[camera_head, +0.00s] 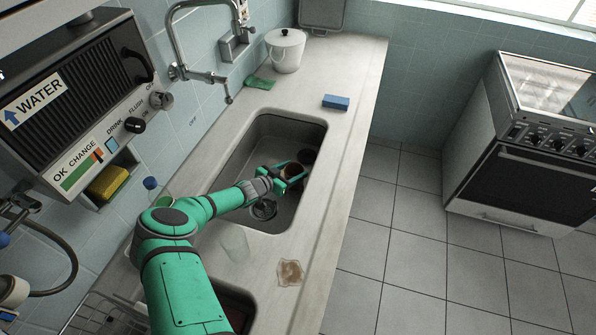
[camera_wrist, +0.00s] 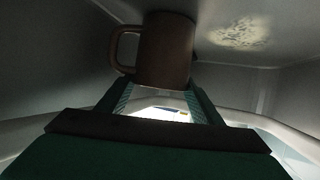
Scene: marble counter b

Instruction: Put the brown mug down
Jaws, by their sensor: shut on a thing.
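The brown mug (camera_wrist: 165,50) shows in the wrist view between the two fingers of my gripper (camera_wrist: 158,92), with its handle on the left. My gripper is shut on it. In the head view my gripper (camera_head: 294,173) reaches into the sink basin (camera_head: 240,158), near its right wall. The mug is small and partly hidden by the fingers there. A dark brown round shape (camera_head: 307,156) shows just beyond the fingers; I cannot tell whether it is part of the held mug or another thing. Whether the mug touches the basin floor cannot be seen.
A round metal drain (camera_head: 264,208) lies in the basin. A clear glass (camera_head: 235,243) and a brown stain (camera_head: 289,272) are on the near counter. A blue sponge (camera_head: 336,102), a green cloth (camera_head: 259,83) and a white lidded pot (camera_head: 285,51) are on the far counter.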

